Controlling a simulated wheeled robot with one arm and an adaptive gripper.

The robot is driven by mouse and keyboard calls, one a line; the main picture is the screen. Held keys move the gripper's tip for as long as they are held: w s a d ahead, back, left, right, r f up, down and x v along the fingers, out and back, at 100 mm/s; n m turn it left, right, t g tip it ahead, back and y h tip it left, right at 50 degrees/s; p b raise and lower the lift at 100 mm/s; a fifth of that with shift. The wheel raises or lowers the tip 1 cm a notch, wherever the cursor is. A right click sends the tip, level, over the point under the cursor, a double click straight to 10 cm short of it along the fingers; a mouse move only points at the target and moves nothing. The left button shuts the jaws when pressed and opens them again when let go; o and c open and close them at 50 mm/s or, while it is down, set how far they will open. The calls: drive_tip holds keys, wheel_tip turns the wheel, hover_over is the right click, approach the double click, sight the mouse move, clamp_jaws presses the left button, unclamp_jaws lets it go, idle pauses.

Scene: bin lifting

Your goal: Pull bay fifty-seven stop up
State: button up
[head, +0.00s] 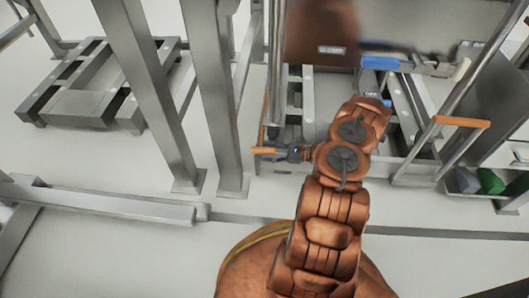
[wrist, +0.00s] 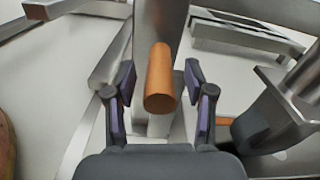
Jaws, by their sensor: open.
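An orange cylindrical handle (wrist: 160,78) points toward the camera in the wrist view. My gripper (wrist: 159,84) is open, with one finger on each side of it. I see gaps between the handle and the fingers, so it is not clasped. In the head view the handle (head: 262,150) shows as a short orange bar just left of my gripper (head: 283,152), beside the frame's left post. A second orange handle (head: 462,122) sticks out at the frame's right side. No bay number is readable, so I cannot tell which handle belongs to bay fifty-seven.
Steel posts (head: 228,120) stand close left of my gripper. A low metal rack (head: 88,85) lies at the far left. A shelf on the right holds green (head: 490,180) and grey (head: 466,180) pieces. A blue-ended part (head: 380,62) is at the back.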

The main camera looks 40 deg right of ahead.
drive_tip(key=shift+x, duration=0.8)
clamp_jaws()
